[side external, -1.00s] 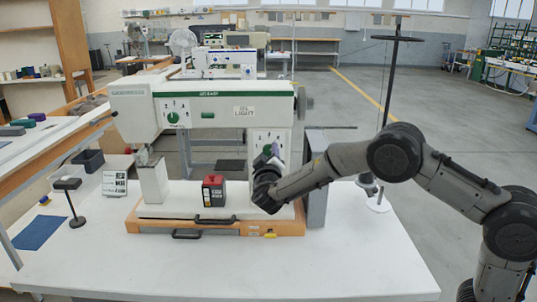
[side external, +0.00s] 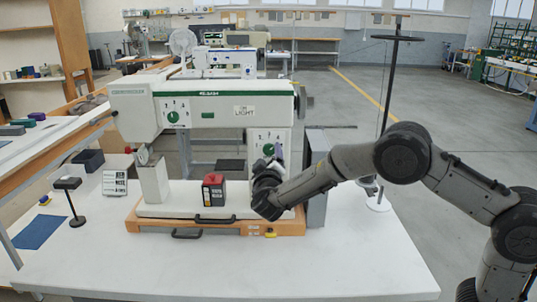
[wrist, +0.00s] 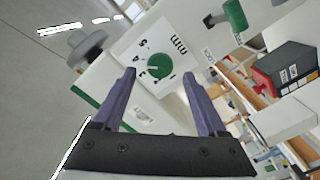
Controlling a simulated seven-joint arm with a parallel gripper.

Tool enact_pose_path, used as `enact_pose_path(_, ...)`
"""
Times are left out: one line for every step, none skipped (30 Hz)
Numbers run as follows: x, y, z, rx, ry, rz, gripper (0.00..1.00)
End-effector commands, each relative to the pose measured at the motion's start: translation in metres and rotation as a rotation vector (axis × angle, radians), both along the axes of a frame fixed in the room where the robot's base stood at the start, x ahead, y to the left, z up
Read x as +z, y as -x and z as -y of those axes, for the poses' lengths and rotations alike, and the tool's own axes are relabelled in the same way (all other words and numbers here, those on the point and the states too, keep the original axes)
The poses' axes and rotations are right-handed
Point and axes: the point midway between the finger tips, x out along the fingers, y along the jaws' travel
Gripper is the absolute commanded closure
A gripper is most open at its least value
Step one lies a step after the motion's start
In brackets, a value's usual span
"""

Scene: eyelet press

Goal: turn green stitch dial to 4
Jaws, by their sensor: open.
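The green dial (wrist: 158,66) sits on a white plate with printed marks and digits in the wrist view; the number it points to is too small to read surely. In the side view this dial (side external: 268,150) is on the right column of the white sewing machine (side external: 225,102). My gripper (wrist: 158,74) is open and empty, with its purple fingers apart either side of the dial in the picture. I cannot tell whether they touch it; they seem short of it. In the side view my gripper (side external: 275,157) is just in front of and below the dial.
A second green dial (side external: 173,117) is on the machine's upper left. A red and black box (side external: 213,187) stands on the machine's base, left of my gripper. A grey handwheel (wrist: 87,45) is beside the dial plate. The table front (side external: 260,270) is clear.

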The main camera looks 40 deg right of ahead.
Motion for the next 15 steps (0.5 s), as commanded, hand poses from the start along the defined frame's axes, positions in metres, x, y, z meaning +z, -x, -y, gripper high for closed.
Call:
enact_pose_path(0.000, 0.007, -0.009, 0.005, -0.001, -0.001, 0.25)
enact_pose_path(0.000, 0.012, -0.014, 0.005, -0.001, 0.000, 0.25)
enact_pose_path(0.001, 0.018, -0.021, 0.006, -0.001, 0.001, 0.25)
enact_pose_path(0.000, 0.023, -0.025, 0.006, -0.001, -0.001, 0.25)
enact_pose_path(0.000, 0.028, -0.030, 0.006, -0.001, 0.001, 0.25)
enact_pose_path(0.000, 0.034, -0.037, 0.006, -0.001, -0.001, 0.25)
enact_pose_path(0.000, 0.039, -0.041, 0.005, -0.001, -0.001, 0.25)
enact_pose_path(0.000, 0.044, -0.045, 0.006, -0.001, 0.001, 0.25)
enact_pose_path(0.000, 0.049, -0.051, 0.006, -0.001, 0.000, 0.25)
enact_pose_path(0.000, 0.053, -0.055, 0.005, -0.001, 0.000, 0.25)
enact_pose_path(0.000, 0.057, -0.059, 0.005, -0.001, -0.001, 0.25)
enact_pose_path(0.000, 0.062, -0.063, 0.005, -0.001, -0.001, 0.25)
enact_pose_path(0.000, 0.065, -0.066, 0.004, -0.001, -0.001, 0.25)
enact_pose_path(0.000, 0.067, -0.069, 0.004, -0.001, -0.001, 0.25)
enact_pose_path(0.000, 0.070, -0.072, 0.004, -0.001, -0.001, 0.25)
